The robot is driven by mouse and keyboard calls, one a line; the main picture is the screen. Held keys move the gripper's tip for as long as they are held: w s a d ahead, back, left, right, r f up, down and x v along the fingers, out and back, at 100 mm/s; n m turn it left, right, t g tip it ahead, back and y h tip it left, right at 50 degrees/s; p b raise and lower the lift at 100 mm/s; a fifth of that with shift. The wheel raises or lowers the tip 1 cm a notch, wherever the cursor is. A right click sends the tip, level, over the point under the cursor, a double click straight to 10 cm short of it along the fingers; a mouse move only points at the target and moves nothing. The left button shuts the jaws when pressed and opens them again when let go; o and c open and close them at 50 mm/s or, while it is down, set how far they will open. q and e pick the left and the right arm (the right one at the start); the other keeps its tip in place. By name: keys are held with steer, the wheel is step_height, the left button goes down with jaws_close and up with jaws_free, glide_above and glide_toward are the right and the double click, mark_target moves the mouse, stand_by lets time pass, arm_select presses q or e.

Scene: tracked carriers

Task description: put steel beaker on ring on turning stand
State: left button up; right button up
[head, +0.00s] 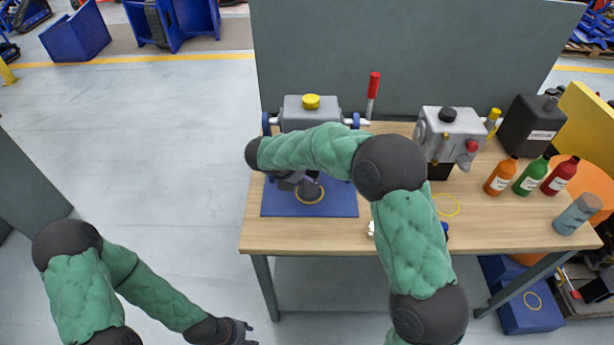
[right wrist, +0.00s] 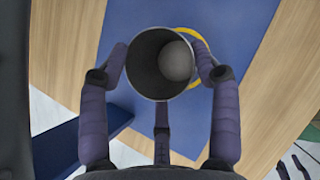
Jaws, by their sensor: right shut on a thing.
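The steel beaker (right wrist: 160,66) is a grey open cup, held upright or nearly so between the fingers of my right gripper (right wrist: 160,64). In the head view the beaker (head: 312,193) shows small and dark below my right gripper (head: 301,184), partly hidden by it. The blue square stand (head: 277,207) lies under it on the table, with a yellow ring (head: 311,203) on top. In the wrist view the ring (right wrist: 188,31) shows behind the beaker and off to its right. I cannot tell whether the beaker touches the stand. My left gripper (head: 240,332) hangs low, left of the table.
A grey machine with a yellow cap (head: 311,101) stands behind the stand. Another grey machine (head: 449,132) stands right of it, a second yellow ring (head: 446,204) before it. Bottles (head: 502,176), a black canister (head: 533,124) and a grey cylinder (head: 577,214) fill the right side.

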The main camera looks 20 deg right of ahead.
steer(key=shift+r, duration=0.1)
steer(key=o, duration=1.3)
steer(key=shift+w+d, duration=0.15)
steer(key=shift+d, duration=0.1)
steer(key=shift+o, duration=0.2)
steer(key=shift+a, duration=0.15)
steer(key=shift+a+r+p, duration=0.2)
steer(key=shift+r+p, duration=0.15)
steer(key=shift+p, duration=0.15)
steer(key=s+a+p, duration=0.3)
steer(key=s+a, duration=0.3)
steer(key=a, duration=0.4)
steer(key=shift+s+a+p, duration=0.2)
steer(key=shift+a+p, duration=0.1)
